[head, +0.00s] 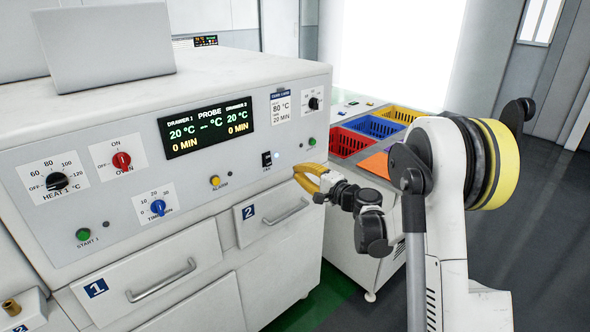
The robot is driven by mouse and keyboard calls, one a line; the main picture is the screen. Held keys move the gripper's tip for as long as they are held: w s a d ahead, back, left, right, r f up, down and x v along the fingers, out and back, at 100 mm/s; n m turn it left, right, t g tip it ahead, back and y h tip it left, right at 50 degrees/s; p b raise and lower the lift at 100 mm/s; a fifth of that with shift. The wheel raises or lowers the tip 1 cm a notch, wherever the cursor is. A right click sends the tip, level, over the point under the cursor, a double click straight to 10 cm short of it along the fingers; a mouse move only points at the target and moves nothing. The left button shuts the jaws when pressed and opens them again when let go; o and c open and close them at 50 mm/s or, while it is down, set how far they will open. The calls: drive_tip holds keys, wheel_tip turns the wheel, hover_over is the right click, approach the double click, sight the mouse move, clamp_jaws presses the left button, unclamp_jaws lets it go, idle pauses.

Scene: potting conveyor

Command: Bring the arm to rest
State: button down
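My gripper (309,178) has yellow fingers and is in front of the right end of a white oven's control panel (215,208), near the black switch. The fingers point left toward the panel. Whether they touch it I cannot tell. The two fingers show a gap near their base, but I cannot tell whether the tips meet. No object shows in the gripper. My arm reaches in from the right side of the head view, with its wrist bent just right of drawer 2 (272,216).
Drawer 1 (150,275) and drawer 2 look closed. A cart behind my arm carries a red crate (348,143), a blue crate (372,126) and a yellow crate (399,115). An orange panel (376,164) lies beside them. Grey floor is clear at the right.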

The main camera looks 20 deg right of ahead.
drive_tip(key=s+a+r+n+g+h, duration=0.1)
drive_tip(key=s+a+r+n+g, duration=0.15)
drive_tip(key=s, duration=0.35)
drive_tip(key=s+a+r+n+g, duration=0.1)
drive_tip(key=s+a+n+g, duration=0.1)
drive_tip(key=s+a, duration=0.3)
drive_tip(key=s+a+r+n+g+h, duration=0.1)
drive_tip(key=s+a+r+n+g, duration=0.15)
drive_tip(key=s, duration=0.45)
drive_tip(key=s+d+f+n+g+h, duration=0.1)
drive_tip(key=s+d+f+n+h, duration=0.1)
drive_tip(key=s, duration=0.9)
drive_tip(key=s+d+f+n+h, duration=0.2)
drive_tip(key=s+f+n+h, duration=0.1)
drive_tip(key=s, duration=0.9)
drive_tip(key=shift+d+f+n+g+h, duration=0.4)
drive_tip(key=shift+f, duration=0.1)
